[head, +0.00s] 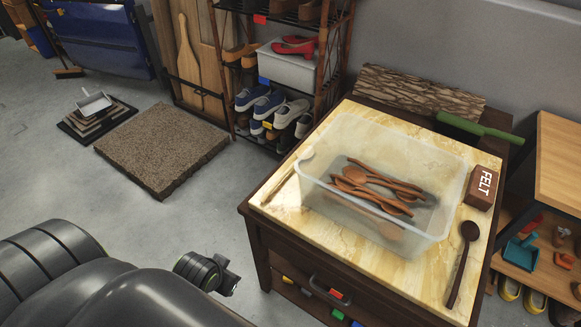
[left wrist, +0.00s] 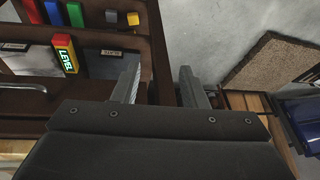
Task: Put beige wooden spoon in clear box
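The clear box (head: 430,238) stands on the marble-topped cabinet in the head view and holds several brown wooden spoons (head: 375,180). A beige wooden spoon (head: 282,184) appears to lie on the cabinet top along the box's left side, its pale round head at the box's back left corner. My left gripper (head: 227,277) is low in front of the cabinet, to the left of it and apart from the spoon. The left wrist view shows its two fingers (left wrist: 161,82) spread with nothing between them. My right gripper is not in view.
A dark brown spoon (head: 464,262) and a FELT block (head: 482,187) lie right of the box. The cabinet top (head: 275,208) is bare at its front left corner. A green-handled tool (head: 480,128) and a bark-like slab (head: 420,92) are behind. A shoe rack (head: 325,60) stands at the back.

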